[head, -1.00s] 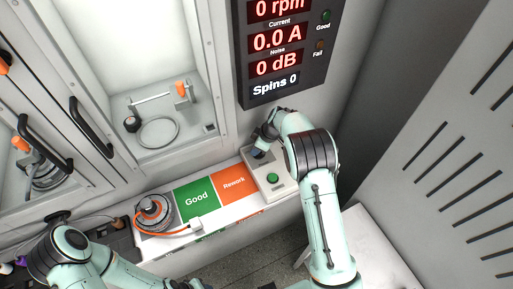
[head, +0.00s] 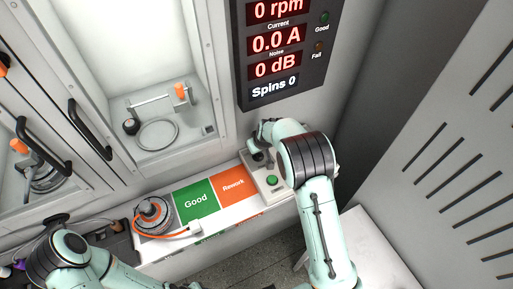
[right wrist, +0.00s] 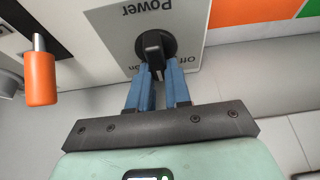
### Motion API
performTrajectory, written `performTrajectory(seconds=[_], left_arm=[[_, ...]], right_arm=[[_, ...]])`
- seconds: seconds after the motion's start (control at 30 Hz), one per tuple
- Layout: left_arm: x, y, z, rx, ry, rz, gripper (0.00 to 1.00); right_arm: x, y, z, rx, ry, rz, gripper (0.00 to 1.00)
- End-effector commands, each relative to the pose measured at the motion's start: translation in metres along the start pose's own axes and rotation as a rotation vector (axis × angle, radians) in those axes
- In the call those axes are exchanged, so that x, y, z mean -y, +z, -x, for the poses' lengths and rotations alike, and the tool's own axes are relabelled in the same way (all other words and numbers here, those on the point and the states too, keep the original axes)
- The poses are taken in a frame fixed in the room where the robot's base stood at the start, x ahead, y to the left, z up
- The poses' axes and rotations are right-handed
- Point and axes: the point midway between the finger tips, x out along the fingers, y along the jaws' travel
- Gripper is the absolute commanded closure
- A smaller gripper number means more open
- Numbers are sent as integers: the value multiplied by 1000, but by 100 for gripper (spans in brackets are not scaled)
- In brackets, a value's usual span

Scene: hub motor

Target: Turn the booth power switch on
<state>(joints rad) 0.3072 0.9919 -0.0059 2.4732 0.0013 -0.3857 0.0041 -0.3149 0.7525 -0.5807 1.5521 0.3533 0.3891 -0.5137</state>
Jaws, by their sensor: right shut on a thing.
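The power switch is a black rotary knob (right wrist: 155,46) on a pale panel marked Power, Off and On, seen upside down in the right wrist view. My right gripper (right wrist: 158,78) has its blue fingertips closed on the knob's grip bar from both sides. The bar runs nearly straight up and down in that view; I cannot tell which mark it points to.
A green button (head: 271,180) sits just in front of the switch on the box. An orange handle (right wrist: 39,77) stands near my right gripper. The display (head: 280,45) reads zeros.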

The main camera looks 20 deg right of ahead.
Motion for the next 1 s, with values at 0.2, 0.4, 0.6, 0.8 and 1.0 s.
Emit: performTrajectory(seconds=[0.2, 0.4, 0.6, 0.8, 1.0], left_arm=[[-13, -14, 22, -19, 7, -7, 57], [-23, -27, 38, -36, 13, -13, 57], [-29, -36, 47, -48, 17, -17, 57], [-31, -39, 49, -51, 18, -18, 57], [-32, -40, 50, -52, 18, -19, 57]], right_arm=[[-1, -4, 4, 1, 80, -185, 100], [-3, -4, 4, -1, 153, -357, 100], [-5, -2, 2, -1, 218, -514, 100], [-6, 0, 2, -2, 267, -637, 100], [-7, 1, 2, -3, 298, -714, 100]])
